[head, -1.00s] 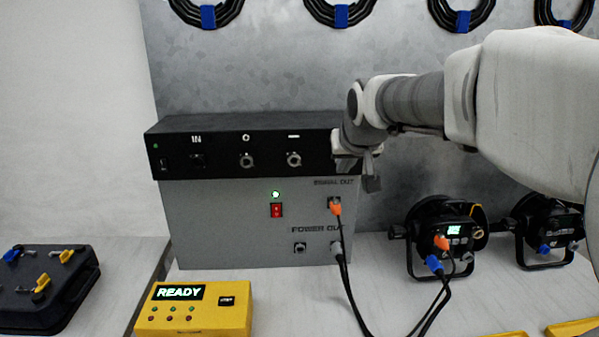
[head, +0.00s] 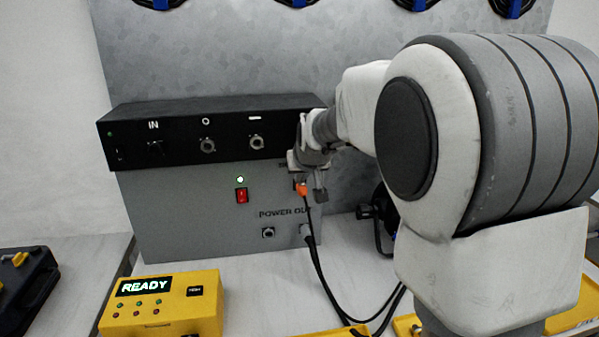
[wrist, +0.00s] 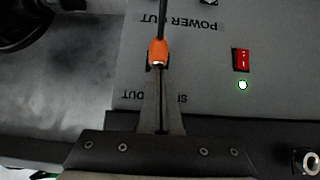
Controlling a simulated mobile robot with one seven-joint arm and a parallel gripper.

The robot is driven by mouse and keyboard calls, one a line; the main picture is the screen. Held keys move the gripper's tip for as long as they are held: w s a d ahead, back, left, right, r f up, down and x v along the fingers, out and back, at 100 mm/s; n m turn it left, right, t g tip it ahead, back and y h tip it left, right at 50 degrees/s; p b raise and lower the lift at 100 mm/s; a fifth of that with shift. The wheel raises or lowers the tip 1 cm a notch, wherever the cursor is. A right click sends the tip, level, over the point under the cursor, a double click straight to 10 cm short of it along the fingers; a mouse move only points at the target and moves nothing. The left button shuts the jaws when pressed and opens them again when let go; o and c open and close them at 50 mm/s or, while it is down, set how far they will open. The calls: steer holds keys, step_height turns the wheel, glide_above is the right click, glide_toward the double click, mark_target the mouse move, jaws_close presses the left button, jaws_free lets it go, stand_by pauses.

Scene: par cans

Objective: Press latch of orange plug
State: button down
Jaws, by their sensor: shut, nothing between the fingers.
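The orange plug (head: 301,190) sits in the signal-out socket on the front of the grey box (head: 190,215), with a black cable hanging from it. In the wrist view, which is upside down, the orange plug (wrist: 158,50) is just beyond my fingertips, with a small pale latch at its near end. My gripper (wrist: 159,73) is shut and empty, its two fingers together and lined up with the latch end. Whether the tips touch the latch I cannot tell. In the head view my wrist partly hides the socket and its label.
The black unit (head: 200,137) overhangs on top of the grey box. A red switch (head: 241,195) and a lit green lamp are left of the plug. A yellow READY box (head: 165,310) stands in front. Black cables (head: 325,275) hang below the plug, and a lamp is partly hidden behind my arm.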

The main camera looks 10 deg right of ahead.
mark_target(302, 188)
steer(key=shift+s+f+b, duration=0.1)
steer(key=shift+f+b, duration=0.6)
steer(key=shift+f, duration=0.15)
steer(key=shift+s+f, duration=0.1)
steer(key=shift+f, duration=0.1)
step_height(302, 188, up, 5)
steer(key=p, duration=0.3)
steer(key=shift+r, duration=0.1)
steer(key=p+v, duration=0.1)
steer(key=v, duration=0.9)
